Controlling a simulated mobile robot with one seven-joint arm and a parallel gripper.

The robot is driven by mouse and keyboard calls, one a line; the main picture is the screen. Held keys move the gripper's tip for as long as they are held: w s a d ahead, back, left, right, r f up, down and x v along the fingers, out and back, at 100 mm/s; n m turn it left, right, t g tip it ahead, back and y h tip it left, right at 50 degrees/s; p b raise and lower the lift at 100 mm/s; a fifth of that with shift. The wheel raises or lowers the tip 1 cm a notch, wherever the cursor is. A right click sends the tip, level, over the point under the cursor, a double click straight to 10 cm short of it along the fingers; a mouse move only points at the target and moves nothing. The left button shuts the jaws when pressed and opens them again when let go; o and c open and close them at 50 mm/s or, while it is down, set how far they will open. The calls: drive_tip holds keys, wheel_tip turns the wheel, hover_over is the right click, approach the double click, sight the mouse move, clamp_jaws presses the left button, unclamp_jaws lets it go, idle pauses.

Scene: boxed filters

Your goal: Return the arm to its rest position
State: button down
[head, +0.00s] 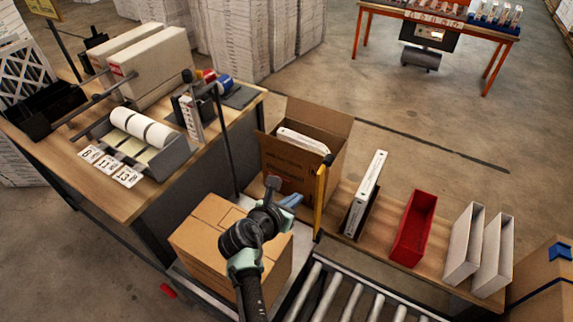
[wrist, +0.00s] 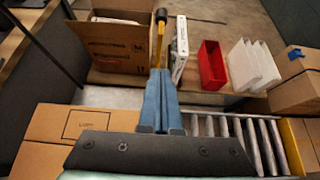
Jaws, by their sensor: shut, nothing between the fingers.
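My gripper (head: 291,201) is at the end of my dark arm in the lower middle of the head view. Its blue fingers are shut with nothing between them. In the head view it is above and at the right edge of a closed brown carton (head: 215,228). In the wrist view the fingers (wrist: 160,98) point away toward an open carton (wrist: 118,45) and a yellow post (wrist: 159,42). The open carton (head: 290,175) holds a white boxed filter (head: 303,141).
A roller conveyor (head: 345,292) lies at lower right. Beyond it, a wooden bench (head: 385,232) carries an upright filter (head: 365,190), a red bin (head: 413,228) and two white bins (head: 465,243). A workbench (head: 105,195) with a roll dispenser (head: 140,130) stands left. A yellow post (head: 320,200) stands near my gripper.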

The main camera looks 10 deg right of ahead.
drive_tip(key=w+a+r+m+t+y+b, duration=0.15)
drive_tip(key=r+m+t, duration=0.35)
drive_tip(key=r+m, duration=0.75)
drive_tip(key=a+r+m+t+y+b, duration=0.25)
drive_tip(key=r+m+t, duration=0.2)
drive_tip(key=r, duration=1.55)
drive_tip(key=s+a+r+m+t+y+b, duration=0.3)
drive_tip(key=s+r+m+t, duration=0.5)
drive_tip(key=s+r, duration=1.3)
drive_tip(key=r+m, duration=0.1)
drive_tip(key=m, duration=0.2)
drive_tip(key=shift+s+r+m, duration=0.25)
drive_tip(key=shift+s+m, duration=0.05)
drive_tip(key=shift+m, duration=0.1)
